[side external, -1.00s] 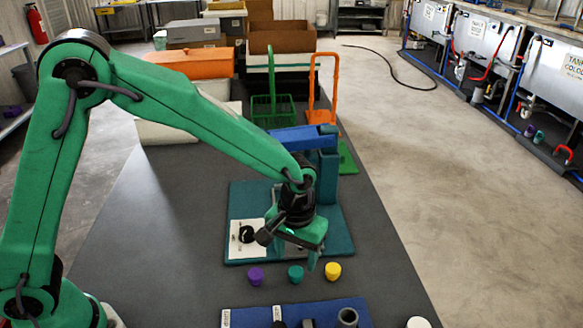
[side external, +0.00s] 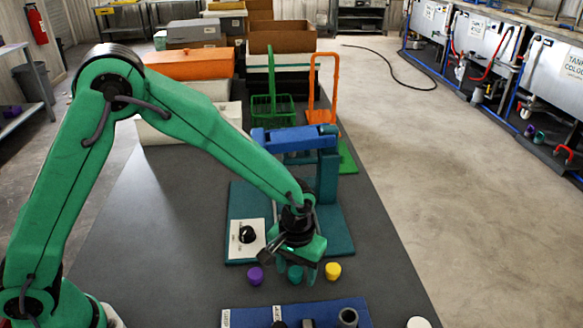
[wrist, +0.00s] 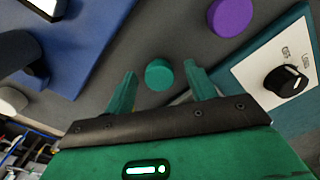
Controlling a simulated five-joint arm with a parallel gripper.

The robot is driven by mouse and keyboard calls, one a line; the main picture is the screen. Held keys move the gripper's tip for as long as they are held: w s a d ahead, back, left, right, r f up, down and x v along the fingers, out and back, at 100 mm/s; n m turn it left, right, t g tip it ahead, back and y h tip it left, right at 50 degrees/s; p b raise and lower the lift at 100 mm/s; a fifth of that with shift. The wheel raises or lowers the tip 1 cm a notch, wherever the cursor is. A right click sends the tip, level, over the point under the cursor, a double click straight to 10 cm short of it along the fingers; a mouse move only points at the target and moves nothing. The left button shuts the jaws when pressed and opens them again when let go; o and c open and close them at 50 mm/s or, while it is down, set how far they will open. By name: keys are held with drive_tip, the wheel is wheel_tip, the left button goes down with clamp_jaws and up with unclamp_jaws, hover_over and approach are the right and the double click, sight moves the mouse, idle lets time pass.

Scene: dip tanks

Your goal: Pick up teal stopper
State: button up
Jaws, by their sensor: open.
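The teal stopper (side external: 295,273) stands on the dark bench between the purple stopper (side external: 255,276) and the yellow stopper (side external: 333,271). My gripper (side external: 302,276) is open and empty, just above the teal stopper, and one finger partly covers it in the side view. In the wrist view, the teal stopper (wrist: 159,75) shows between and slightly beyond my two open fingertips (wrist: 160,78). A small gap shows on each side of it. The purple stopper (wrist: 231,16) lies beyond, at the upper right.
A teal base plate (side external: 340,240) with a blue-armed fixture (side external: 290,138) and a white dial panel (side external: 246,240) stands just behind the stoppers. A blue rack (side external: 245,317) with dark fittings lies in front. Bare bench (side external: 150,235) is to the left.

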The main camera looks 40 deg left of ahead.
drive_tip(key=c, duration=1.1)
drive_tip(key=shift+o, duration=0.2)
drive_tip(key=shift+r, duration=0.75)
drive_tip(key=r, duration=0.3)
drive_tip(key=shift+s+d+r, duration=0.1)
drive_tip(key=shift+s+d, duration=0.2)
drive_tip(key=shift+s, duration=0.05)
drive_tip(key=s+d+r, duration=0.5)
drive_tip(key=s+r, duration=0.1)
drive_tip(key=s, duration=0.3)
drive_tip(key=shift+d+r, duration=0.15)
drive_tip(key=shift+d, duration=0.2)
drive_tip(key=r+n, duration=0.2)
drive_tip(key=n, duration=0.1)
hover_over(296, 274)
drive_tip(key=w, duration=0.3)
drive_tip(key=w+a+r+n, duration=0.1)
drive_tip(key=w+a+n, duration=0.2)
drive_tip(key=w+a, duration=0.6)
drive_tip(key=shift+w+a+r, duration=0.15)
drive_tip(key=shift+w+a, duration=0.25)
drive_tip(key=shift+w, duration=0.05)
